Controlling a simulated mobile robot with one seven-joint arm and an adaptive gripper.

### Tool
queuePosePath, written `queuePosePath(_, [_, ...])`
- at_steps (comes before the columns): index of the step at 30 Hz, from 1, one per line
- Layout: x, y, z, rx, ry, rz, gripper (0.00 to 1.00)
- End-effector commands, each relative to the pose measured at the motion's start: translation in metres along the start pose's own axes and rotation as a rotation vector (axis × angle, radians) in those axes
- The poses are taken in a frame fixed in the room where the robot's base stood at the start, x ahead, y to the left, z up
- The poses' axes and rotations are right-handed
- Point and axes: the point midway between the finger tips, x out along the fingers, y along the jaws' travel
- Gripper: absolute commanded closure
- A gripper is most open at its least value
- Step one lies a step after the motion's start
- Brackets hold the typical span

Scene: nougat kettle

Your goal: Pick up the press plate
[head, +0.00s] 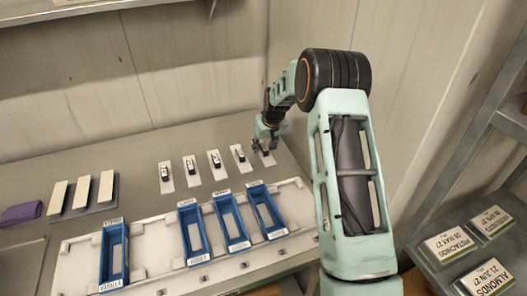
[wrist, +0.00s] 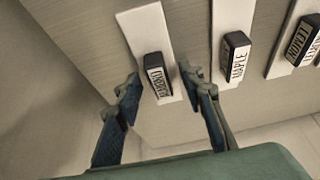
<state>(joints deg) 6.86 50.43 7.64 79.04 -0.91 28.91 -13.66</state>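Press plates stand in a row on the table; each is a white strip with a black labelled grip block. My gripper (head: 263,149) is at the right end of the row in the head view, over the last plate (head: 268,160). In the wrist view my gripper (wrist: 159,76) is open, with one finger on each side of the black block of a press plate (wrist: 147,28). Small gaps show between the fingers and the block. Its label is hard to read. Beside it stands a plate labelled MAPLE (wrist: 233,58), then one that seems to read LEMON (wrist: 300,42).
Several blue frames (head: 193,232) stand on a white tray (head: 155,262) in front of the row. Cream bars (head: 82,192) and a purple cloth (head: 20,213) lie at left. The wall is close behind my gripper. A shelf with labelled packs (head: 487,278) stands at right.

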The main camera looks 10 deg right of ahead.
Motion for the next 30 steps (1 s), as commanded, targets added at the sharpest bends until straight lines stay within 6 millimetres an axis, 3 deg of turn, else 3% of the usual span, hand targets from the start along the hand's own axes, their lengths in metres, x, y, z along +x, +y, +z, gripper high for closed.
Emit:
queuePosePath(2, [0.000, 0.000, 0.000, 0.000, 0.000, 0.000, 0.64])
queuePosePath(12, [-0.001, 0.000, 0.000, 0.000, 0.000, 0.000, 1.00])
queuePosePath(23, [-0.002, 0.000, -0.001, 0.000, 0.001, 0.000, 1.00])
queuePosePath(30, [-0.017, 0.000, -0.008, 0.000, 0.004, 0.001, 1.00])
